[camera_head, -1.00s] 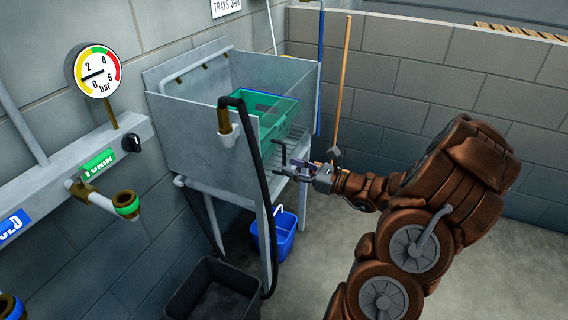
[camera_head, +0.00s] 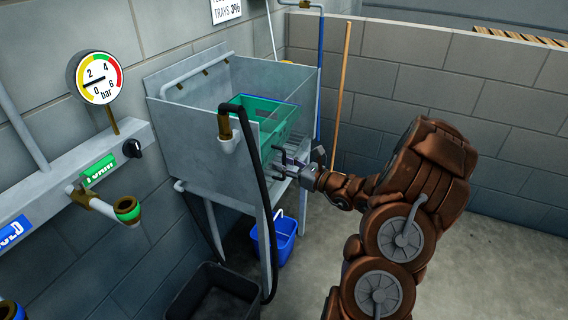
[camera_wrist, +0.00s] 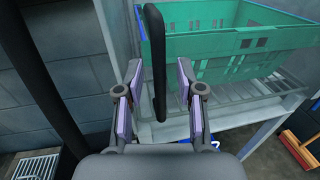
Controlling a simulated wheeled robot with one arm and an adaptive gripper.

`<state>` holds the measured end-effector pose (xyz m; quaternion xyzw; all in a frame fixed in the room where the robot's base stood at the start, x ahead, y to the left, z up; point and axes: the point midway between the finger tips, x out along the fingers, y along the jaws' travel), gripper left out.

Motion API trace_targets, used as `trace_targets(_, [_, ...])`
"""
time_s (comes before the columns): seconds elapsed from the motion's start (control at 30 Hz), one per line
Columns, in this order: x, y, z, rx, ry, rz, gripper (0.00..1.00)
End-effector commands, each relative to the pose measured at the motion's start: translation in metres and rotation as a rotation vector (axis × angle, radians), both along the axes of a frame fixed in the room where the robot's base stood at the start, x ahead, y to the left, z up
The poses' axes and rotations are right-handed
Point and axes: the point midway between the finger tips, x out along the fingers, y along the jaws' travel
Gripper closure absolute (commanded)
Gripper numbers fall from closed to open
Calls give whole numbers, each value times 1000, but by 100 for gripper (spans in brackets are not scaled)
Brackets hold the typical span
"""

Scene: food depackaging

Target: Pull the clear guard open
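The clear guard (camera_head: 292,92) is a see-through panel across the front of the grey wash booth, and the green crate shows through it. In the wrist view, a black upright bar handle (camera_wrist: 154,50) stands in front of the crate. My gripper (camera_head: 284,163) is at the booth's front, near the guard's lower part. In the wrist view, my gripper (camera_wrist: 158,85) is open, with one purple-padded finger on each side of the bar. Gaps show between the bar and both pads. The head view does not show the handle clearly.
The green crate (camera_head: 240,104) sits on a slatted rack inside the booth. A black hose (camera_head: 262,190) hangs down left of my gripper. A blue bucket (camera_head: 284,238) and a dark bin (camera_head: 210,296) stand below. A wooden broom handle (camera_head: 342,95) leans behind. Floor at right is clear.

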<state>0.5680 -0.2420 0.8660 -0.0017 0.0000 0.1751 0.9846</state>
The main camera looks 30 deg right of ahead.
Motion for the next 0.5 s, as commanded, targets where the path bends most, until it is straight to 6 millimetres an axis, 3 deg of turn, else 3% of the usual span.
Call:
trace_targets(0.27, [1, 1, 0, 0, 0, 1, 63])
trace_targets(0.5, [1, 1, 0, 1, 0, 1, 86])
